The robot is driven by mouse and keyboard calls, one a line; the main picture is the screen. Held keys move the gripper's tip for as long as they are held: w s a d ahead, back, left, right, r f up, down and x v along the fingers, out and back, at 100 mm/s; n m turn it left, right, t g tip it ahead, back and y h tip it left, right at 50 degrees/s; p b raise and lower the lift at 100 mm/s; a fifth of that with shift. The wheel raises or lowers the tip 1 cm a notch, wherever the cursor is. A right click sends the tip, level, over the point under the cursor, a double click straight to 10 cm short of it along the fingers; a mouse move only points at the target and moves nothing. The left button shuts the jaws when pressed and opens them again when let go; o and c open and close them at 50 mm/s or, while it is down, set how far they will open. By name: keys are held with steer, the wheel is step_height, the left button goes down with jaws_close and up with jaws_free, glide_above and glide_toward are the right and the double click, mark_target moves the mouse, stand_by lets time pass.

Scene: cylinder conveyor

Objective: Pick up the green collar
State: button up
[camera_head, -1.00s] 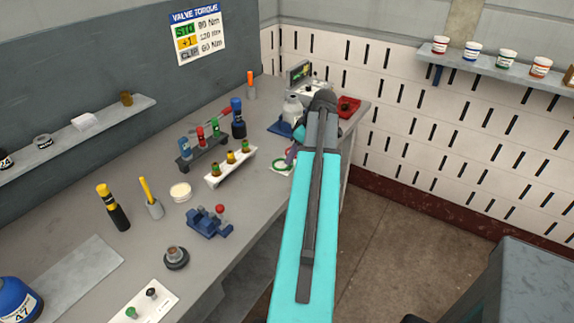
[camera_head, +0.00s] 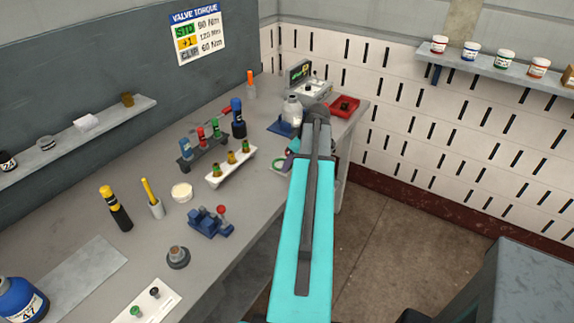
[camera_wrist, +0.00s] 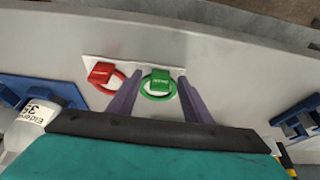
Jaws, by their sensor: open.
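The green collar (camera_wrist: 144,91) is a ring with a green tag block, lying on a white plate (camera_wrist: 125,67) in the wrist view. My gripper (camera_wrist: 160,80) is open, with its two purple fingers on either side of the green collar and nothing held between them. I cannot tell how far the fingertips are above the plate. My arm hides most of the gripper there.
A red collar (camera_wrist: 103,75) lies left of the green one on the same plate. A white bottle (camera_wrist: 28,125) on a blue base stands at the left. A blue fixture (camera_wrist: 297,118) is at the right.

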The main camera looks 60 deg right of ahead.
steer(key=c, duration=1.1)
steer(key=shift+c, duration=0.2)
steer(key=shift+r, duration=0.15)
steer(key=shift+r+b, duration=0.9)
steer(key=shift+r, duration=0.45)
steer(key=s+r+b, duration=0.2)
steer(key=s+b, duration=0.2)
steer(key=s, duration=1.2)
steer(key=shift+b, duration=0.35)
